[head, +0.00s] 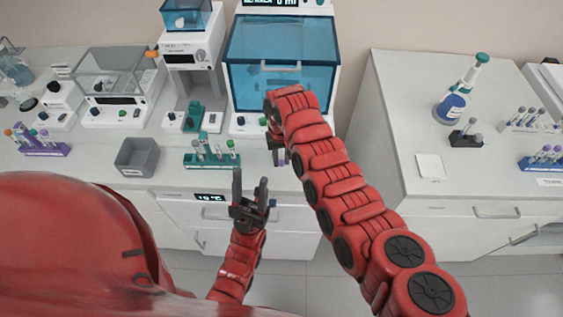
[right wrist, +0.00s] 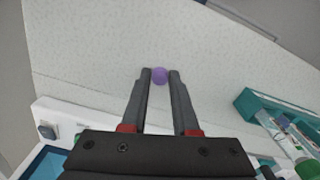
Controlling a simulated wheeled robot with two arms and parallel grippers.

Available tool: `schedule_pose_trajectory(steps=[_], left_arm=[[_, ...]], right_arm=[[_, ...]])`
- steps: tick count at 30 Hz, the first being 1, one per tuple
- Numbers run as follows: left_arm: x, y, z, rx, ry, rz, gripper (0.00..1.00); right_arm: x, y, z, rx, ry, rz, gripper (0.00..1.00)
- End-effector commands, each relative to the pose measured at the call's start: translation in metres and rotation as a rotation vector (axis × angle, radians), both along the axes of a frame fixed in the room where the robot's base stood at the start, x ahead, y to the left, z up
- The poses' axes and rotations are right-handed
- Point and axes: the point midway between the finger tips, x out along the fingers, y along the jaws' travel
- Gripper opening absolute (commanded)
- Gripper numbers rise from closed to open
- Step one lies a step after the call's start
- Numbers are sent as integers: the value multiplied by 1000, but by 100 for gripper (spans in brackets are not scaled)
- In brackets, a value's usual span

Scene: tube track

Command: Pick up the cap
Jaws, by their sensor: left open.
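The small purple cap (right wrist: 160,76) shows in the right wrist view between the two fingertips of my right gripper (right wrist: 160,73), over the pale speckled worktop. The fingers stand close on both sides of it; I cannot tell whether they press on it. In the head view my right gripper (head: 278,150) is low over the front of the left counter, below the blue-fronted cabinet, partly hidden by its own arm. My left gripper (head: 250,188) is open and empty in front of the counter edge, its fingers pointing up.
A teal tube rack (head: 212,160) stands just left of my right gripper; it also shows in the right wrist view (right wrist: 258,108). A grey bin (head: 136,157) and a purple tube rack (head: 44,149) are further left. The blue-fronted cabinet (head: 282,62) stands behind. A separate counter (head: 400,120) is at the right.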

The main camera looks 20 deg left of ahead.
Motion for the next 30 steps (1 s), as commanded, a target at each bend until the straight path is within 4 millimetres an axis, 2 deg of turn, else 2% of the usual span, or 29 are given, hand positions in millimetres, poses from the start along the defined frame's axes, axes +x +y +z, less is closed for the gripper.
schedule_pose_trajectory(steps=[1, 4, 19, 30], left_arm=[[0, 0, 0, 0, 0, 0, 50], [0, 0, 0, 0, 0, 0, 50], [0, 0, -1, 0, 0, 0, 50], [0, 0, -7, 0, 0, 0, 50]], right_arm=[[0, 0, 0, 0, 0, 0, 17], [0, 0, 0, 0, 0, 0, 0], [1, 0, 3, 1, -1, 0, 0], [9, -2, 26, 1, -2, -1, 0]])
